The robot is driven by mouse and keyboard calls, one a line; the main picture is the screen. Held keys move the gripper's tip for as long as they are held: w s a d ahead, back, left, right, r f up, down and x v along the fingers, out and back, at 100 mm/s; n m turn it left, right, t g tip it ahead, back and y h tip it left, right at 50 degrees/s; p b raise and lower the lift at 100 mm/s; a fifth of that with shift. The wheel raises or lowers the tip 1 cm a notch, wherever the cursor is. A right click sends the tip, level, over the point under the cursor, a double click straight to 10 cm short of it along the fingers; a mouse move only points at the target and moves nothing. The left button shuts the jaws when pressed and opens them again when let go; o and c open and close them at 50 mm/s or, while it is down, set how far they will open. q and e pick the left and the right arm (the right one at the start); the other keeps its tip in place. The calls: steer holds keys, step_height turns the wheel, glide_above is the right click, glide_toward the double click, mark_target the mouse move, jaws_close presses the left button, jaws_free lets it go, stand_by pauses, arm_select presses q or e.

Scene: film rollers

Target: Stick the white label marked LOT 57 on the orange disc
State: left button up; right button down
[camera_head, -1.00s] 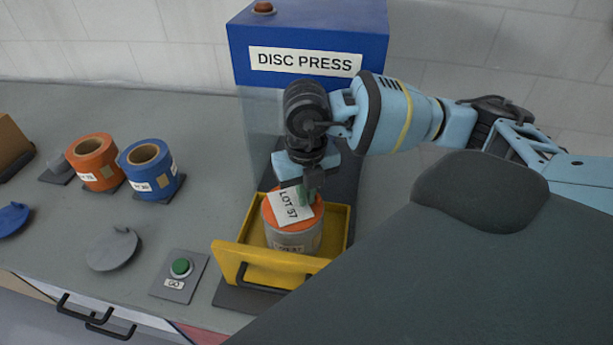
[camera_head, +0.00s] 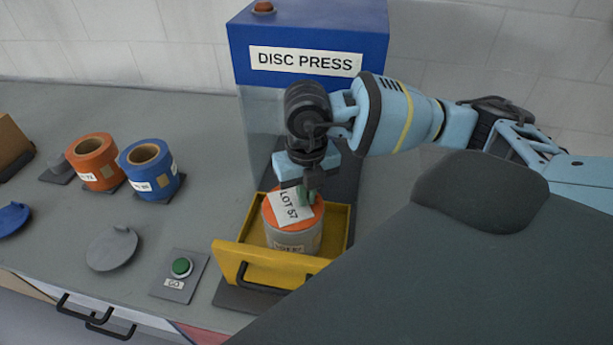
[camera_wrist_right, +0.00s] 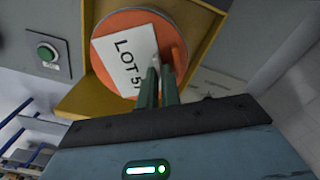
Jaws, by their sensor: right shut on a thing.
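The white label marked LOT 57 (camera_head: 289,208) lies over the top of the orange disc (camera_head: 314,211). In the right wrist view the label (camera_wrist_right: 127,60) covers much of the left and middle of the disc (camera_wrist_right: 172,42). I cannot tell whether the label's whole underside touches the disc. The disc sits on top of a grey roll (camera_head: 293,238) in the yellow drawer (camera_head: 240,262). My right gripper (camera_head: 308,197) points down over the disc. In the wrist view its green fingers (camera_wrist_right: 158,68) are shut on the label's right edge. My left gripper is out of view.
The drawer stands out from the blue disc press (camera_head: 309,25). A green GO button (camera_head: 181,267) is to the drawer's left. An orange roll (camera_head: 93,162), a blue roll (camera_head: 150,170) and a grey lid (camera_head: 112,248) are farther left. Bare counter lies between them and the press.

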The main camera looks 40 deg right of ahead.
steer(key=shift+f, duration=0.15)
steer(key=c, duration=1.5)
jaws_free()
steer(key=o, duration=0.3)
steer(key=shift+o, duration=0.3)
steer(key=shift+o, duration=0.4)
steer(key=shift+d+r+p, duration=0.1)
steer(key=shift+r+p, duration=0.3)
steer(key=shift+r, duration=0.4)
steer(key=shift+r+p, duration=0.75)
steer(key=shift+r, duration=0.9)
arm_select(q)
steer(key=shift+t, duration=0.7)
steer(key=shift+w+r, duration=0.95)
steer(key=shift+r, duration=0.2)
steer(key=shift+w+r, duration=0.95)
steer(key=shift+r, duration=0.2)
arm_select(e)
steer(key=shift+r, duration=1.15)
